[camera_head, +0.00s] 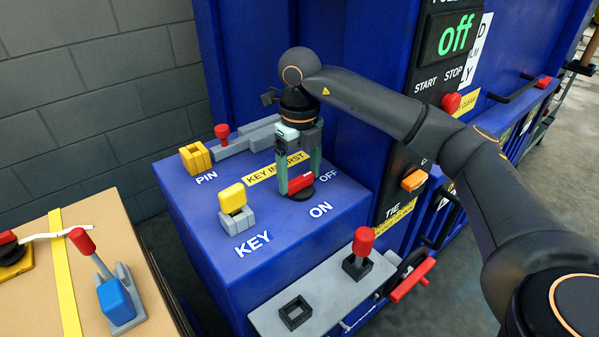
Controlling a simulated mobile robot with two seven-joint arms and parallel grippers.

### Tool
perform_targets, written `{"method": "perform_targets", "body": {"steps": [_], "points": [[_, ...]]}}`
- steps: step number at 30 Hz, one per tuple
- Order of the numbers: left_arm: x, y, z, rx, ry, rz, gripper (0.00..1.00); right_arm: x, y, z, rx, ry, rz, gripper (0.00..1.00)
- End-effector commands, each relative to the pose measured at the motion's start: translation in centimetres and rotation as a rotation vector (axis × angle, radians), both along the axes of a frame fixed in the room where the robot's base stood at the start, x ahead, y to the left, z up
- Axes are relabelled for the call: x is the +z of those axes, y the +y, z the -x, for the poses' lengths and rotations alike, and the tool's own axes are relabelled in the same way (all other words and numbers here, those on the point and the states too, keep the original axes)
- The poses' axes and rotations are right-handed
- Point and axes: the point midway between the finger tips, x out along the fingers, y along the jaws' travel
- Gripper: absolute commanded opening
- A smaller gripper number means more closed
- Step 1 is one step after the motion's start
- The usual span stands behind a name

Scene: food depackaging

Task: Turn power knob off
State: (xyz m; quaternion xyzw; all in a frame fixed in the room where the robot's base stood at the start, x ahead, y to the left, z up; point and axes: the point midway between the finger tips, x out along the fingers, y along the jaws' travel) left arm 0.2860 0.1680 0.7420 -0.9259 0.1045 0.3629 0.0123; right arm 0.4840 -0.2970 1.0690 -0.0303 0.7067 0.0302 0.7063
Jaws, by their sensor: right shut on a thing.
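The red power knob (300,183) sits on a dark round base on top of the blue box (200,230). The white word ON is printed in front of it and the word OFF to its right. My right gripper (299,178) points straight down over the knob and is shut on it, one finger on each side. The red bar lies between the fingers, its end pointing roughly right. The fingers and wrist hide part of the knob and its base. A panel display (455,36) above reads "off" in green. My left gripper is not in view.
A yellow key (232,198) stands in its grey holder left of the knob. A yellow pin block (195,158) and a red-topped lever (222,131) are behind it. A red-handled lever (362,246) stands on the grey plate in front. A cardboard box (40,300) is at lower left.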

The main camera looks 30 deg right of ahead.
Motion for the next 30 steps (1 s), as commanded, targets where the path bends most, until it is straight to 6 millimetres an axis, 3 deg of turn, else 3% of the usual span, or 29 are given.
{"method": "perform_targets", "body": {"steps": [12,13,17,25,30], "points": [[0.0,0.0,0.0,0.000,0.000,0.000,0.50,0.1,0.0,0.0,0.012,-0.002,-0.001,0.29],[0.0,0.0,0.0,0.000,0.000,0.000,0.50,0.1,0.0,0.0,0.012,-0.003,-0.001,0.86],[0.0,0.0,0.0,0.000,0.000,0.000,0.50,0.1,0.0,0.0,0.011,-0.002,-0.001,1.00],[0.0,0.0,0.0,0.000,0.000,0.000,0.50,0.2,0.0,0.0,0.009,-0.002,0.000,1.00],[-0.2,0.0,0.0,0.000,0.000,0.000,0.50,2.1,0.0,-0.1,0.008,-0.006,-0.002,1.00]]}}
